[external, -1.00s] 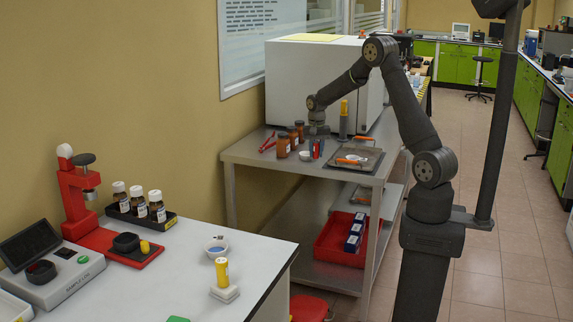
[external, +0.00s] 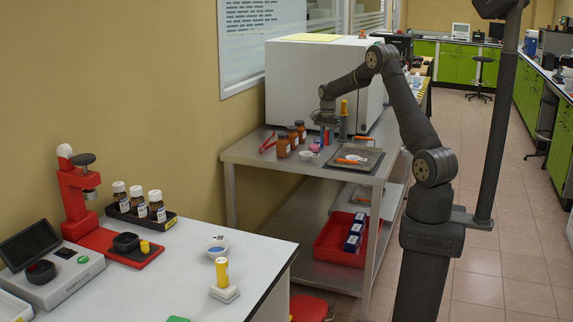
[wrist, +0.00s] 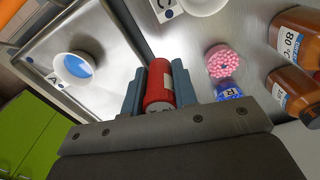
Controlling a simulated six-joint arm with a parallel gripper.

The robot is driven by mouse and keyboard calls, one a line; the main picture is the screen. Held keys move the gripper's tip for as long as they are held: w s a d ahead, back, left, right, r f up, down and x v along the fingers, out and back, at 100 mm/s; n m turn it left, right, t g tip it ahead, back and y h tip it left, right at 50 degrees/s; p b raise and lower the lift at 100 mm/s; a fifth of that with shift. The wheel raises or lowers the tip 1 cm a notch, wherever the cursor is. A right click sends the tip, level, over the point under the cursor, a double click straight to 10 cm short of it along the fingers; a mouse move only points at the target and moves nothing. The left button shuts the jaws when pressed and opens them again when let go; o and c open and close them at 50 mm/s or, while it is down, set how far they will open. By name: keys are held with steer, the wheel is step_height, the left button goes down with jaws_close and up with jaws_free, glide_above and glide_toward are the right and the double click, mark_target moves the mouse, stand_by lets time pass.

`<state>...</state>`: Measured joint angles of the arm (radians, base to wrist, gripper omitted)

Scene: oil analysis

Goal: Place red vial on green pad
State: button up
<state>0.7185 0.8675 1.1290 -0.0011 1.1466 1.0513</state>
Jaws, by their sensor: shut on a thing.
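My gripper (wrist: 158,88) is shut on the red vial (wrist: 159,84), with one finger on each side of it, in the wrist view. In the external view my gripper (external: 325,121) is over the metal bench, and the vial in it is too small to make out clearly. A green pad (external: 178,319) shows only partly at the bottom edge of the external view, on the white table, far from my gripper.
Brown bottles (external: 292,139) stand to the left and a metal tray (external: 356,159) lies to the right. The white table (external: 200,290) is at front left.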

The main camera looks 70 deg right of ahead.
mark_target(319, 158)
steer(key=w+f, duration=0.1)
steer(key=w+a+f, duration=0.1)
steer(key=w, duration=0.1)
steer(key=shift+a, duration=0.1)
steer(key=shift+f, duration=1.95)
steer(key=o, duration=0.9)
steer(key=shift+f, duration=0.15)
steer(key=shift+o, duration=0.2)
steer(key=shift+o, duration=0.3)
step_height(319, 158, up, 12)
steer(key=shift+r, duration=0.2)
